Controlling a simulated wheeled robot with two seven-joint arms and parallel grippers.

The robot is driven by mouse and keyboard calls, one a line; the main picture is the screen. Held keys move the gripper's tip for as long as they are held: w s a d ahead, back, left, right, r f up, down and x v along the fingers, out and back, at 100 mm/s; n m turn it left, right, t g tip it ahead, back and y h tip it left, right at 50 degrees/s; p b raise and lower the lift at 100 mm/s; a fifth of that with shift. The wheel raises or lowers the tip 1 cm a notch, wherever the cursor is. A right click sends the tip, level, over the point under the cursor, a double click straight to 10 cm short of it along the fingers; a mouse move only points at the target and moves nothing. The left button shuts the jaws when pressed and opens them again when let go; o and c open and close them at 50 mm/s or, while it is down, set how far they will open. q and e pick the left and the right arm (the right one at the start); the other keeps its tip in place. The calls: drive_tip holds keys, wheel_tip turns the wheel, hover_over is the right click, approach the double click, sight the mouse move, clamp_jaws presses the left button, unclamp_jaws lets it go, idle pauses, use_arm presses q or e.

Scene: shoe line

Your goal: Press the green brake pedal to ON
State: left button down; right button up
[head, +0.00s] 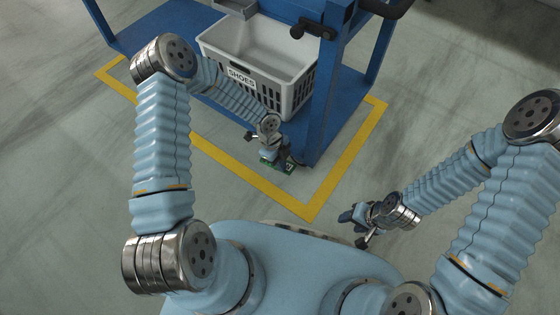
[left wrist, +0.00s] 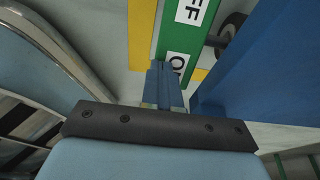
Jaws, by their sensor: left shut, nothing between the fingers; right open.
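The green pedal (head: 289,168) shows in the head view at the foot of the blue frame, partly hidden by my left gripper (head: 276,158). In the left wrist view the pedal (left wrist: 172,36) carries two white labels, one ending in "FF" and one starting with "O" that my fingers partly cover. My left gripper (left wrist: 163,72) is shut and empty, its fingertips over the pedal's "O" label end. I cannot tell whether they touch it or whether the pedal is pressed down. My right gripper (head: 353,224) is open and empty, away from the pedal at the lower right.
A blue frame (head: 325,95) rises right behind the pedal. A white basket (head: 300,90) marked "SHOES" stands on its lower shelf. A dark wheel (left wrist: 234,24) is beside the pedal.

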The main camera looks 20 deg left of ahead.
sight(287, 172)
drive_tip(key=shift+f, duration=0.1)
use_arm(q)
drive_tip(key=shift+s+d+f+y+b, duration=0.15)
drive_tip(key=shift+d+f+y+b, duration=0.4)
drive_tip(key=shift+b, duration=0.7)
drive_tip(key=shift+s+d+f+b, duration=0.3)
drive_tip(key=shift+d+f+b, duration=0.35)
drive_tip(key=shift+b, duration=0.55)
use_arm(e)
drive_tip(key=shift+f, duration=2.3)
use_arm(q)
drive_tip(key=shift+s+d+f, duration=0.1)
drive_tip(key=shift+s+d, duration=0.05)
use_arm(e)
drive_tip(key=shift+f, duration=0.15)
